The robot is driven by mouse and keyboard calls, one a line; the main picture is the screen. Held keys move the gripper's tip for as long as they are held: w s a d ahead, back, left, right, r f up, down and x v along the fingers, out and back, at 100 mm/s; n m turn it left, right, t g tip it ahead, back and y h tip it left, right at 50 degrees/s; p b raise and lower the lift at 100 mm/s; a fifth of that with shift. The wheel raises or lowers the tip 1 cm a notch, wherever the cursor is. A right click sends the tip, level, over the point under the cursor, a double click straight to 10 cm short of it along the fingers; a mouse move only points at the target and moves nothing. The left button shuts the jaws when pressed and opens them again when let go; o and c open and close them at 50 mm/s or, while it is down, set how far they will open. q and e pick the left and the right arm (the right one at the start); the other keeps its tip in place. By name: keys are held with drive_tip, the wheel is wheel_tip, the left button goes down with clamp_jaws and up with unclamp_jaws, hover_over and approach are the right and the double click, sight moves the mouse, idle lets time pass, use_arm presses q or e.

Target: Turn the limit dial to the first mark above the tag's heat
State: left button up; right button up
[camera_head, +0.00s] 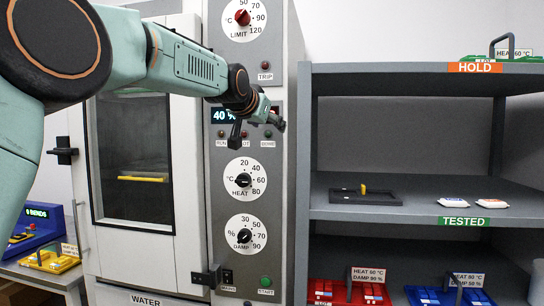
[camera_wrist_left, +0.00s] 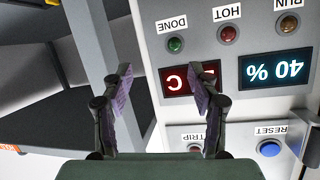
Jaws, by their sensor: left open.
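The limit dial (camera_head: 242,17) is a red knob on a round white scale near the top of the grey panel, marked 50, 70, 90 and 120, its top cut by the frame edge. My left gripper (camera_head: 258,127) is open and empty, below the dial and in front of the displays. In the left wrist view, upside down, its two fingers (camera_wrist_left: 162,82) stand apart before the panel, with nothing between them. A tag (camera_head: 513,53) on the top shelf reads HEAT, apparently 60 °C. Lower tags (camera_head: 369,276) (camera_head: 467,280) also carry heat values in small print. My right gripper is not in view.
The heat dial (camera_head: 243,181) and damp dial (camera_head: 244,236) sit lower on the panel. The TRIP lamp (camera_head: 265,66) is below the limit dial. A blue reset button (camera_wrist_left: 270,148) shows in the wrist view. The grey shelf (camera_head: 420,215) stands close to the right.

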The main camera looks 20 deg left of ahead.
use_arm(q)
drive_tip(key=s+d+f+g+b, duration=0.1)
drive_tip(key=d+f+g, duration=0.15)
drive_tip(key=f, duration=1.35)
drive_tip(key=s+d+f+g+b, duration=0.1)
drive_tip(key=d+f+g, duration=0.15)
drive_tip(key=f, duration=1.35)
drive_tip(key=s+d+f+g, duration=0.1)
drive_tip(key=s+f, duration=0.4)
drive_tip(key=f, duration=0.3)
drive_tip(key=s+d+f+g+h, duration=0.1)
drive_tip(key=s+d+f, duration=0.1)
drive_tip(key=s+f, duration=0.35)
drive_tip(key=s+d+f+g, duration=0.1)
drive_tip(key=s+f, duration=0.2)
drive_tip(key=f, duration=0.7)
drive_tip(key=s+d+f+n+g+b, duration=0.1)
drive_tip(key=s+f, duration=0.5)
drive_tip(key=s, duration=0.3)
drive_tip(key=s+d+f+g+b, duration=0.1)
drive_tip(key=s+f+g, duration=0.1)
drive_tip(key=s+f, duration=0.55)
drive_tip(key=s+f+g+b, duration=0.1)
drive_tip(key=s+f+g, duration=0.1)
drive_tip(key=s, duration=2)
drive_tip(key=shift+s+f+n+g, duration=0.3)
drive_tip(key=shift+s+g, duration=0.1)
drive_tip(key=shift+g, duration=0.2)
